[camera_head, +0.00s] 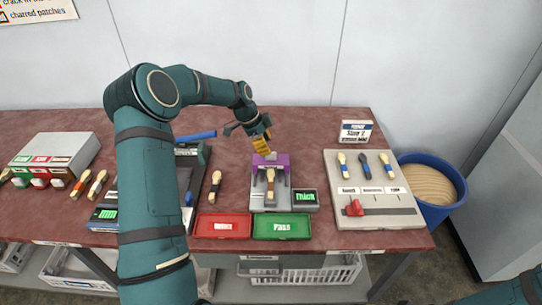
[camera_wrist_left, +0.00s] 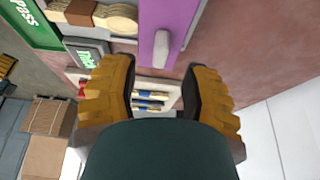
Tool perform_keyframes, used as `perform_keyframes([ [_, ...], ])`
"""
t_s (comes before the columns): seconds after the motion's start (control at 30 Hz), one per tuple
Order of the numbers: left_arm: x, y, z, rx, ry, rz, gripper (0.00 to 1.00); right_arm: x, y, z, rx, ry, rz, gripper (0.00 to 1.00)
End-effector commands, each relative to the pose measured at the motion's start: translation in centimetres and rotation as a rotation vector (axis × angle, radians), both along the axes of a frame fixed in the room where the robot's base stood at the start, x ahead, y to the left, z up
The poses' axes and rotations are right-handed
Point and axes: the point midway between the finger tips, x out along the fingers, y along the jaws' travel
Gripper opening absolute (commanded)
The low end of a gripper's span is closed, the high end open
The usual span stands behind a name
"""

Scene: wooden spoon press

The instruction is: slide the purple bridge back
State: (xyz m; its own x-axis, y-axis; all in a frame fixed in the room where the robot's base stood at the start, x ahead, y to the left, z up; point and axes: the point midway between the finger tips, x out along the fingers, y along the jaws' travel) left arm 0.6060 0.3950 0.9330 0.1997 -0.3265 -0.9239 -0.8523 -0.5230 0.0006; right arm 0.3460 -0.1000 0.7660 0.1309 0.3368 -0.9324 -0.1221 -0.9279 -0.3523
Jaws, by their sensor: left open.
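The purple bridge (camera_head: 283,163) spans the back part of a grey press fixture (camera_head: 257,198) in the middle of the table. A wooden spoon (camera_head: 271,186) with a brown band lies on the fixture, in front of the bridge. My left gripper (camera_head: 264,150) is just above and behind the bridge, pointing down. In the left wrist view its yellow fingers (camera_wrist_left: 160,80) are spread and empty. The bridge (camera_wrist_left: 178,18) and its pale knob (camera_wrist_left: 161,48) show ahead of the gap; I cannot tell whether a finger touches it. My right gripper is out of view.
A display (camera_head: 305,198) reading "Thick" stands right of the fixture. Red (camera_head: 222,237) and green (camera_head: 282,238) trays sit in front. A grey board (camera_head: 345,215) with spoons is on the right, a blue bin (camera_head: 437,212) beyond it. Bare table lies behind the fixture.

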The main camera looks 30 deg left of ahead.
Motion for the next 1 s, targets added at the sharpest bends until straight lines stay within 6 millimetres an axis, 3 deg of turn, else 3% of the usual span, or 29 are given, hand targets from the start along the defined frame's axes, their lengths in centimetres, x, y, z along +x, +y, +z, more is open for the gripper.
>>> perform_keyframes([
  [0.1,0.4,-0.7,-2.1,-0.001,0.001,-0.002,0.46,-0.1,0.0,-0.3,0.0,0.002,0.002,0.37],
  [0.3,0.9,-1.5,-4.1,0.0,-0.001,-0.002,0.46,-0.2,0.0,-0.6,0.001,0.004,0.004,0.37],
  [0.73,1.0,-1.7,-4.7,0.0,0.0,-0.001,0.45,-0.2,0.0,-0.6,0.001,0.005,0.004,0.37],
  [0.87,1.0,-1.7,-4.7,0.0,0.0,-0.001,0.0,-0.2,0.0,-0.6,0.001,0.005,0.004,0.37],
  [1.0,1.0,-1.7,-4.7,0.0,0.0,-0.001,0.0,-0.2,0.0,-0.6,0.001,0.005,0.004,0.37],
])
